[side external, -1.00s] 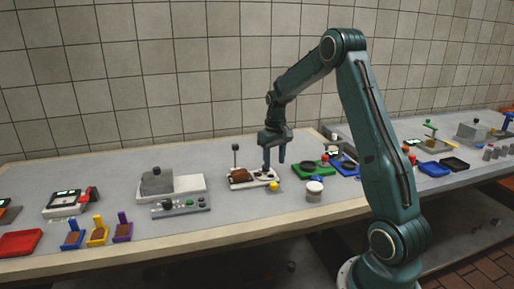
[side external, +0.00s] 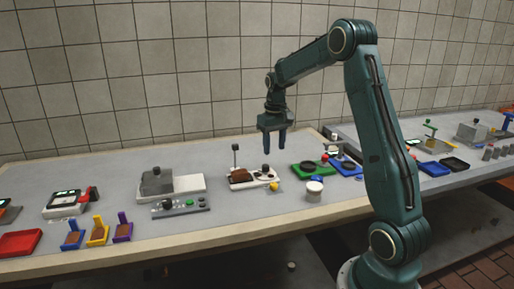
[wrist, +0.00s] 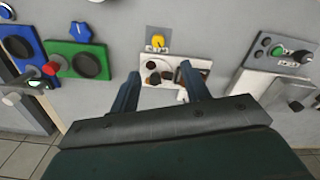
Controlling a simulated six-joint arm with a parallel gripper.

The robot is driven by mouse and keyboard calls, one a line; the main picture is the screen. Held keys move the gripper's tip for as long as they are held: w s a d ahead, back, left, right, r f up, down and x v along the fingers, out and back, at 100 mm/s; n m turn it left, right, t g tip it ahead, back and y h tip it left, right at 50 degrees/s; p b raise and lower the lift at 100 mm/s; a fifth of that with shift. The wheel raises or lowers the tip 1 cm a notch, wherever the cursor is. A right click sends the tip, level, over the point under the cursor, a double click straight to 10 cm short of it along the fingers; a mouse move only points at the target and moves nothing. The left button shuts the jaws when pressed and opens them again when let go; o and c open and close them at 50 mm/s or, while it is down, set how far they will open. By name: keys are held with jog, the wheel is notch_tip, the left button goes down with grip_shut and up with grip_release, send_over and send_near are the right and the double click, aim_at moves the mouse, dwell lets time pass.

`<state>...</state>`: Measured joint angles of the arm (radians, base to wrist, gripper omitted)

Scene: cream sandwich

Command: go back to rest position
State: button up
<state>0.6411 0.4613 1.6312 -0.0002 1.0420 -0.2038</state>
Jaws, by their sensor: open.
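My gripper (side external: 274,143) hangs above the counter, pointing down, with nothing between its fingers. In the wrist view the two blue fingers of my gripper (wrist: 160,90) stand apart. Below it is a white board (side external: 262,182) with a brown block (side external: 240,175) and small dark round parts on it. The board also shows in the wrist view (wrist: 203,64), just past the fingertips and partly hidden by them. There is clear air between the fingers and the board in the side view.
A green station (side external: 312,169) and a blue one (side external: 346,164) stand to the right, with a white jar (side external: 314,186) in front. A grey machine (side external: 170,184) with knobs stands to the left. Blue, yellow and purple holders (side external: 97,235) and a red tray (side external: 19,243) are further left.

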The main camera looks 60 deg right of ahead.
jog(key=s+a+r+n+t, duration=0.1)
jog(key=s+a+r, duration=0.3)
jog(key=a, duration=0.5)
jog(key=s+a+r+n+t, duration=0.2)
jog(key=s+a+r, duration=0.1)
jog(key=a+r, duration=0.5)
jog(key=s+a+f+n+t, duration=0.2)
jog(key=s+a, duration=0.9)
jog(key=s, duration=0.2)
jog(key=shift+s+a+t, duration=0.2)
jog(key=shift+a+t, duration=0.05)
jog(key=shift+t, duration=0.05)
